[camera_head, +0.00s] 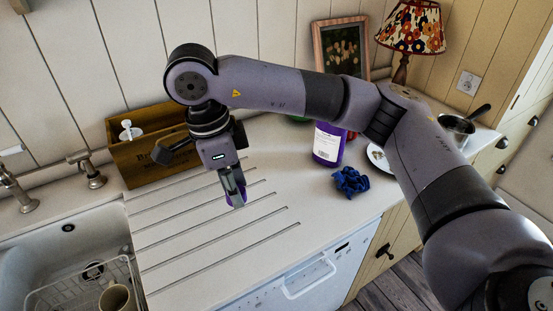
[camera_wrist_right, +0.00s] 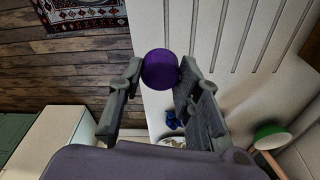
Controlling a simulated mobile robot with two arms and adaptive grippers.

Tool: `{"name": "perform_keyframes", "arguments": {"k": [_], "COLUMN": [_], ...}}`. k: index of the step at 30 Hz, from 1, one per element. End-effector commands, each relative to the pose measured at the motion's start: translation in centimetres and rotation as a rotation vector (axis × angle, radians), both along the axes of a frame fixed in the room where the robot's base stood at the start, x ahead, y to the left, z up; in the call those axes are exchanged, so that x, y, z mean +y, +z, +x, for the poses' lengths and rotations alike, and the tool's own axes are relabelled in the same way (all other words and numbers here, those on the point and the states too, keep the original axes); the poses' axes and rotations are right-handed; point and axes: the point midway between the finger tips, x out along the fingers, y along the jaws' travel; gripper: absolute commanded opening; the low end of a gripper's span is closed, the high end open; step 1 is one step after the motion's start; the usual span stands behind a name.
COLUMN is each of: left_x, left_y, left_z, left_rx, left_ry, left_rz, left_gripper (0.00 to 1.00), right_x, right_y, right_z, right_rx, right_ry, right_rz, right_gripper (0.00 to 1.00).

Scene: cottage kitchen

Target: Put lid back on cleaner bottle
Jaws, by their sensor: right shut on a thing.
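The purple lid (camera_wrist_right: 160,69) is round and sits between the fingertips of my right gripper in the right wrist view. In the head view my right gripper (camera_head: 235,188) is shut on the lid (camera_head: 237,200) and holds it over the grooved drainboard, left of the bottle. The purple cleaner bottle (camera_head: 328,145) with a white label stands upright on the counter; its top is hidden behind my right arm. My left gripper is not in view.
A crumpled blue cloth (camera_head: 351,181) lies just in front of the bottle. A wooden box (camera_head: 150,170) stands at the back left. The sink (camera_head: 50,240) holds a rack and a mug (camera_head: 116,297). A white plate (camera_head: 376,158), pot (camera_head: 456,130), lamp (camera_head: 412,30) and picture frame (camera_head: 341,45) are to the right.

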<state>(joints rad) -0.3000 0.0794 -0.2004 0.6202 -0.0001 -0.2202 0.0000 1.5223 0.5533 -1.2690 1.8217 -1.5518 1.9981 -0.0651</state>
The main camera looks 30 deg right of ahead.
Motion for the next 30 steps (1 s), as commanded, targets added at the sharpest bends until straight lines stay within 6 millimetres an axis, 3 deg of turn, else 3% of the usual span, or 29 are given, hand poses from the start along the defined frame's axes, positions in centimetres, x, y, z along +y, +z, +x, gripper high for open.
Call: {"name": "perform_keyframes", "arguments": {"k": [18, 24, 30], "left_x": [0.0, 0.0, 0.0], "left_y": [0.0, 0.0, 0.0], "left_z": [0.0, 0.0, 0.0], "left_rx": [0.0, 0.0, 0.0], "left_ry": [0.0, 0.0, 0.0], "left_rz": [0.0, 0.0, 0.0], "left_gripper": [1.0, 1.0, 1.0], "right_x": [-4.8, -5.4, -5.4], "right_y": [-5.1, -5.8, -6.0], "right_z": [-3.0, -3.9, -4.2], "right_rx": [0.0, 0.0, 0.0], "right_ry": [1.446, 1.729, 1.815], "right_rz": [0.001, 0.001, 0.001], "right_gripper": [0.23, 0.23, 0.23]}}
